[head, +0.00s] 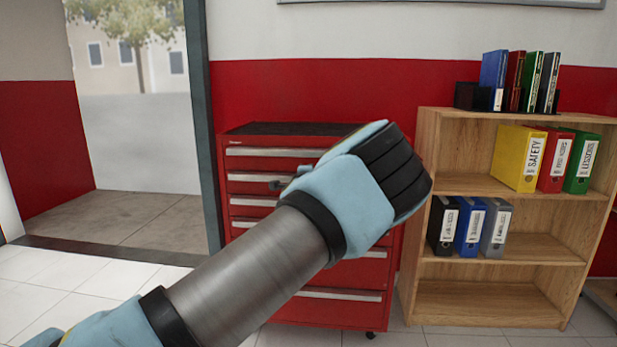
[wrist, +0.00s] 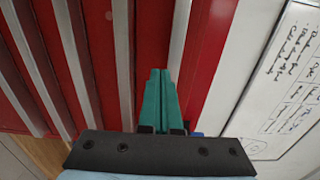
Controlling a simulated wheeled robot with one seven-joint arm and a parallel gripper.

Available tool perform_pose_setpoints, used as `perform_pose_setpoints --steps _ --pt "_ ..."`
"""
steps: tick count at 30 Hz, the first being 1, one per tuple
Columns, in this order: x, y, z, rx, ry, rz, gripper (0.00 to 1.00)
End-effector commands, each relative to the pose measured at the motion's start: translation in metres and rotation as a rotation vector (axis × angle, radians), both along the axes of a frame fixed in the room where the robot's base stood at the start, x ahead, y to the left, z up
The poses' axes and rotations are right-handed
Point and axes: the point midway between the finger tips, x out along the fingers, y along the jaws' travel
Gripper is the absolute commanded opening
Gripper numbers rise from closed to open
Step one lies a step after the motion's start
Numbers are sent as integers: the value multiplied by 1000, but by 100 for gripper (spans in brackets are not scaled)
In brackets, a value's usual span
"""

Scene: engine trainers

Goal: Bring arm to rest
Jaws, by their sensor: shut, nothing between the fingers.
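My arm (head: 250,265) reaches up from the bottom left of the head view and bends at a blue and black joint in front of a red drawer cabinet (head: 336,308). The arm hides part of the cabinet's drawers. In the wrist view my gripper (wrist: 160,74) shows two teal fingers pressed together with nothing between them. Red drawer fronts (wrist: 98,40) with pale handle strips lie behind the fingers in that view. I cannot make out the fingers in the head view.
A wooden shelf (head: 490,315) with several binders stands right of the cabinet. An open doorway (head: 140,140) is at the left. White floor tiles (head: 60,295) are clear at the lower left. A whiteboard with writing (wrist: 285,80) shows at the right of the wrist view.

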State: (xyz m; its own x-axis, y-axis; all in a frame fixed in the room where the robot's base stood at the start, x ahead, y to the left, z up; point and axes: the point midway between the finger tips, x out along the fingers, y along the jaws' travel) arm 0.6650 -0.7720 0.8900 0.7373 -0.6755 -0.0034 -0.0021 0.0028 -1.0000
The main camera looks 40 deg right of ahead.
Motion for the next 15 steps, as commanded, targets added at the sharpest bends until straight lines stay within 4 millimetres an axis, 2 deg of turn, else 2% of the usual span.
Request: perform_pose_setpoints --steps 6,15 --pt "-23 20 0 -1 1 -1 0" --pt "-30 28 0 0 0 0 0"
